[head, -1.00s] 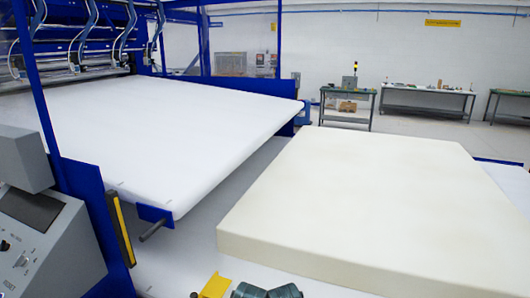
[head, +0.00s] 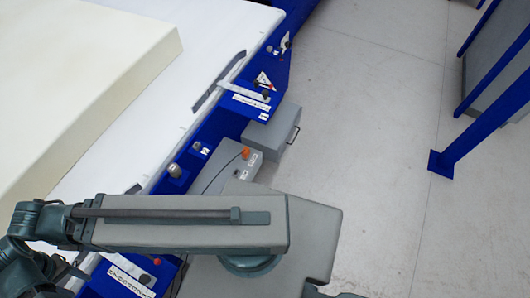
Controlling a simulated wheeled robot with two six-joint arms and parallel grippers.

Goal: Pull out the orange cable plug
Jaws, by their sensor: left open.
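A small round orange piece (head: 246,153), which looks like the orange plug, sits on top of a grey box (head: 222,172) beside the blue machine frame. My left arm crosses the lower part of the head view, below the orange piece. My left gripper (head: 68,268) is partly visible at the lower left, close to the blue frame and apart from the orange piece. It is open, and no object shows in it. My right gripper is not in view.
A cream foam block (head: 90,85) lies on the white bed (head: 215,35). The blue frame's edge carries labels, a grey knob (head: 174,170) and a red button (head: 156,262). A second grey box (head: 272,133) stands behind. A blue post (head: 470,125) rises at right; the floor between is clear.

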